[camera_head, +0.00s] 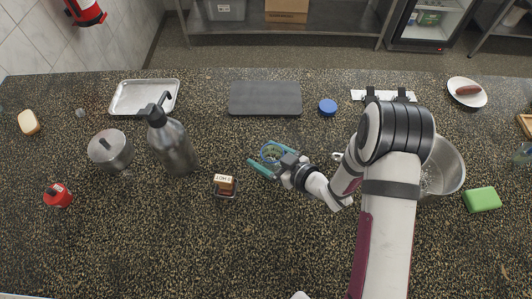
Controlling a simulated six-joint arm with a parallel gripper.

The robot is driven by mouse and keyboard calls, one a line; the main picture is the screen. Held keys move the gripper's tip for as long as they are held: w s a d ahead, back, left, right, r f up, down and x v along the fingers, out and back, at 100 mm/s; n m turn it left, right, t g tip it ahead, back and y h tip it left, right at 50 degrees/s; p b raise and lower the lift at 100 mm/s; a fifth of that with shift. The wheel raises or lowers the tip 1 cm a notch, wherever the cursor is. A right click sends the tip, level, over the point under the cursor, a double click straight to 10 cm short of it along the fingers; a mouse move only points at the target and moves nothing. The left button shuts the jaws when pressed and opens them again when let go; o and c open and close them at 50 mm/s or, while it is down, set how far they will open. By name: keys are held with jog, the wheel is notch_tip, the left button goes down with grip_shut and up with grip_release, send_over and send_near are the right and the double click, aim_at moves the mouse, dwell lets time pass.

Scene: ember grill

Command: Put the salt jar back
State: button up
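My gripper (272,163) is near the middle of the counter, with its teal fingers pointing left. The fingers are apart. A small round container with a blue rim and greenish contents (271,153) shows between or just under them. I cannot tell whether the fingers touch it, or whether it is the salt jar, as no salt label can be read. A round blue lid-like disc (328,106) lies apart, behind and to the right.
A small labelled brown block (225,186) stands left of my gripper. Farther left are a dark pump bottle (172,143), a lidded pot (110,151) and a metal tray (144,97). A dark board (265,98) lies behind; a steel bowl (443,168) is right.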

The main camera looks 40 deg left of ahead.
jog(key=shift+o, duration=0.6)
jog(key=shift+r, duration=0.2)
jog(key=v, duration=1.2)
